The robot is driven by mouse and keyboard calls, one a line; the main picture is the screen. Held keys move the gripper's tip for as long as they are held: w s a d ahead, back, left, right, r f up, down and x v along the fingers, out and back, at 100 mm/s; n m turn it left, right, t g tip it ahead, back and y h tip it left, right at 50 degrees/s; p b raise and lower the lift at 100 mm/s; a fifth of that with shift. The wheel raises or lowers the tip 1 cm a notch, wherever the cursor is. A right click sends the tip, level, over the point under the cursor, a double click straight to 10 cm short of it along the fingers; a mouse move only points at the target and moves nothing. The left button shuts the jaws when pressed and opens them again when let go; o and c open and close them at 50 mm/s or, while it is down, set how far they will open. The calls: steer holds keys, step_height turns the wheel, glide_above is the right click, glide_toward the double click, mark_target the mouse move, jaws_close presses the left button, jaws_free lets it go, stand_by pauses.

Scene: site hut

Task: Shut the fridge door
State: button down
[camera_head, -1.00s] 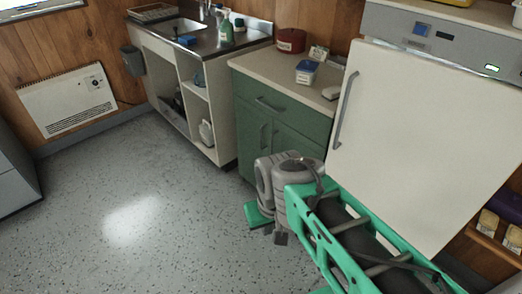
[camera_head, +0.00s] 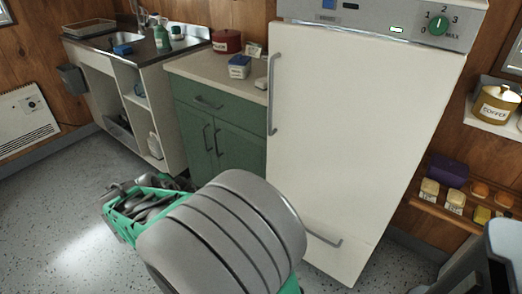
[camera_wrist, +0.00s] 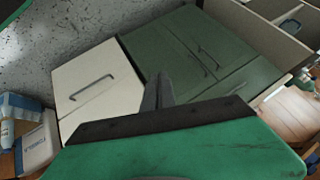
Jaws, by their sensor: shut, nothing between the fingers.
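The fridge door (camera_head: 355,130) is a tall white panel right of centre in the head view, below a grey control panel (camera_head: 385,18). Its long vertical grey handle (camera_head: 273,95) is on the left edge. No fridge inside shows, but I cannot tell whether the door is fully flush. A white front with a grey handle, likely the fridge's lower part, shows in the wrist view (camera_wrist: 95,85). My gripper (camera_wrist: 157,92) is shut and empty, its fingers seen against the white front and green cupboard. I cannot tell whether it touches anything. My arm hides the fridge's lower left.
A green cupboard (camera_head: 222,125) stands left of the fridge, then a sink unit (camera_head: 128,90) with open shelves. A wall shelf (camera_head: 440,205) with several small tins is on the right. A heater (camera_head: 22,120) hangs at the far left. Speckled floor (camera_head: 60,195) is clear at left.

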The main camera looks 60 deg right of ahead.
steer(key=s+d+r+m+g+h+b, duration=0.1)
steer(key=d+m, duration=0.4)
steer(key=d, duration=0.5)
steer(key=s+d+r+m+g+h+b, duration=0.1)
steer(key=s+d+m+h, duration=0.3)
steer(key=d, duration=0.6)
steer(key=s+d+r+m+g+h+b, duration=0.1)
steer(key=s+d+m+g+h+b, duration=0.1)
steer(key=d+m, duration=0.4)
steer(key=s+d+h+b, duration=0.1)
steer(key=d+h, duration=0.1)
steer(key=d, duration=0.2)
steer(key=shift+s+d+r+m+h+b, duration=0.25)
steer(key=shift+s+m+h+b, duration=0.1)
steer(key=shift+m+h, duration=0.05)
